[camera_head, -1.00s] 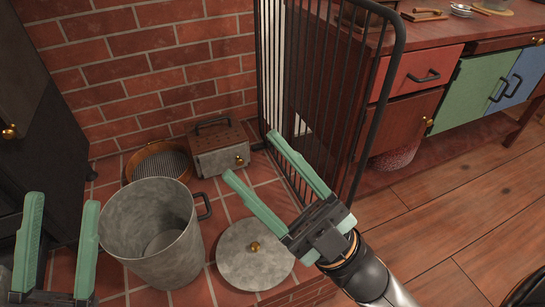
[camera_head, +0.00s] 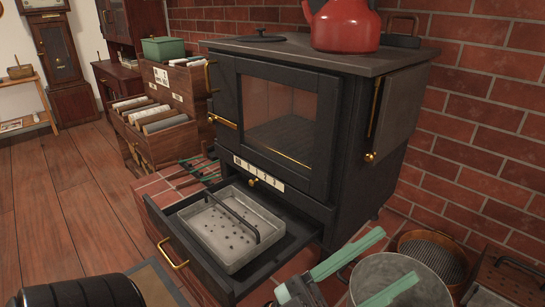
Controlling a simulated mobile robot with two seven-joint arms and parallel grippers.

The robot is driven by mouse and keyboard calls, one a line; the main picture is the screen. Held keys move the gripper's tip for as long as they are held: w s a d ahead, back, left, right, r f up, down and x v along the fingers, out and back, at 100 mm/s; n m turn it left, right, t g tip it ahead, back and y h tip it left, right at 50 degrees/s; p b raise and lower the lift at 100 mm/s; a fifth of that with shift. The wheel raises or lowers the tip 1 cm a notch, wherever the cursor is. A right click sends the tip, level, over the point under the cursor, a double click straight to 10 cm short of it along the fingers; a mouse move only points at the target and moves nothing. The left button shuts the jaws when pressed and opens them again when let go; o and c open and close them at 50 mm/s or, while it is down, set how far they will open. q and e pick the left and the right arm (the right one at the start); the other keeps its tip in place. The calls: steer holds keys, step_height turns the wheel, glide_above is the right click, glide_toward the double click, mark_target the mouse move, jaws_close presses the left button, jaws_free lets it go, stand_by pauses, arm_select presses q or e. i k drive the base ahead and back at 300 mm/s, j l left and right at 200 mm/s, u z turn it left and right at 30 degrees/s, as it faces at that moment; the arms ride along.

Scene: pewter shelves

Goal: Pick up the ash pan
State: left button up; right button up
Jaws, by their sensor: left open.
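The ash pan (camera_head: 220,234) is a grey, speckled metal tray with small dark holes in its floor and a black bar handle (camera_head: 232,217) across it. It sits in the pulled-out black drawer (camera_head: 188,258) at the bottom of the black stove (camera_head: 330,150). My left gripper (camera_head: 398,254), with two green fingers, is at the bottom right of the head view. It is open and empty, to the right of the drawer and apart from the pan, in front of the grey bucket. My right gripper is out of view.
The grey bucket (camera_head: 425,290), a round sieve (camera_head: 428,258) and a metal box (camera_head: 510,285) stand at the right by the brick wall. A red kettle (camera_head: 345,25) is on the stove. A wooden file box (camera_head: 160,125) stands left of it.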

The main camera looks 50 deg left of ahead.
mark_target(233, 227)
steer(key=u, duration=1.8)
steer(key=j+z, duration=0.1)
steer(key=z, duration=1.4)
steer(key=k+j+z, duration=0.1)
steer(key=j, duration=0.25)
steer(key=k+j+z, duration=0.1)
steer(key=k+j, duration=0.2)
steer(key=j, duration=1.15)
steer(key=i+j, duration=0.35)
steer(key=i, duration=0.05)
